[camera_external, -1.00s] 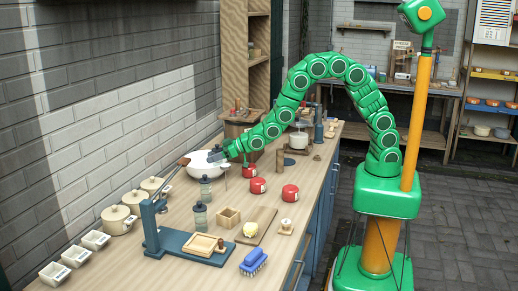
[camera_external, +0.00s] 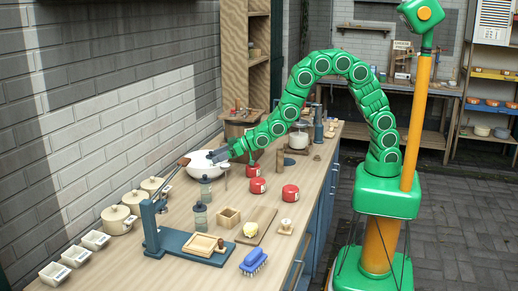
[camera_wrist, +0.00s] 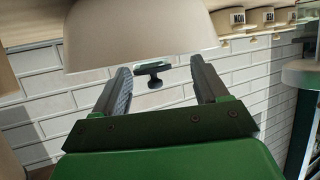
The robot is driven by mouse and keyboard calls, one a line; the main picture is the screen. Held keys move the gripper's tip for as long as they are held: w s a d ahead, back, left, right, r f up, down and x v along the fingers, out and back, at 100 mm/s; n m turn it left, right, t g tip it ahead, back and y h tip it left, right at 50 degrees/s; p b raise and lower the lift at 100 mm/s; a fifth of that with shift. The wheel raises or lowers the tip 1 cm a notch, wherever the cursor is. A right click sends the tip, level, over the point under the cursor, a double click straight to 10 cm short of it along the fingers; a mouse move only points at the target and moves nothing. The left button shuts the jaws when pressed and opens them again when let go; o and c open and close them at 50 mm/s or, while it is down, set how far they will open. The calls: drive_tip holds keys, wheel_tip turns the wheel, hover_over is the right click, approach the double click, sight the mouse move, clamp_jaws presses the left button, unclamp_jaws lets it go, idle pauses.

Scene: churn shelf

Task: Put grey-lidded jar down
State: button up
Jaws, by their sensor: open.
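Two clear jars with dark grey lids stand on the wooden counter, one (camera_external: 206,190) just in front of the white bowl and another (camera_external: 200,217) nearer the camera. My gripper (camera_external: 213,157) is over the white bowl (camera_external: 196,165), behind and above these jars. In the wrist view my gripper (camera_wrist: 160,85) has its two fingers spread apart with nothing held. A dark knobbed lid (camera_wrist: 153,76) shows beyond the gap between them. A large pale rounded surface (camera_wrist: 140,35), probably the bowl, hides what is below that lid, so I cannot tell which jar it belongs to.
Red tins (camera_external: 290,192) stand right of the jars. Cream pots (camera_external: 117,218) line the wall. Bare counter lies between the jars and the red tins.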

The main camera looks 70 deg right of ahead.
drive_tip(key=v, duration=1)
drive_tip(key=shift+w+r, duration=0.15)
drive_tip(key=shift+r, duration=0.15)
drive_tip(key=shift+a, duration=0.1)
